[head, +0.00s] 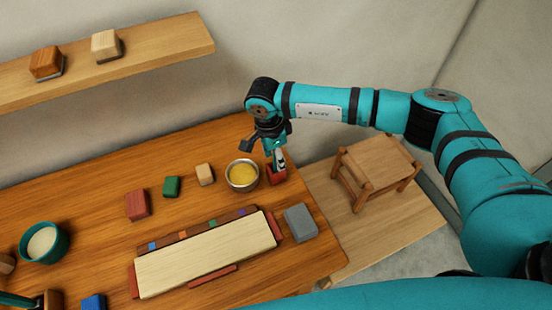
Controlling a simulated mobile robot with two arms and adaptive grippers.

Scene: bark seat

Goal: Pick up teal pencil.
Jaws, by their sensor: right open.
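A thin dark teal stick (15,299), which looks like the teal pencil, shows at the bottom left edge. Its left end is cut off by the frame, and its right end is close to a small wooden box (48,300). My right gripper (264,152) is open at the far right part of the wooden table (90,185). It is over or beside a red block (277,176) and near a metal bowl with yellow contents (243,175). It is far from the teal stick. My left gripper is not in view.
A pale board (205,257) with coloured pieces along its edge lies mid-table. Around it are a grey block (300,222), a red block (137,205), a green block (171,187) and a teal bowl (44,242). A wooden stool (376,165) stands right; a shelf (160,42) is above.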

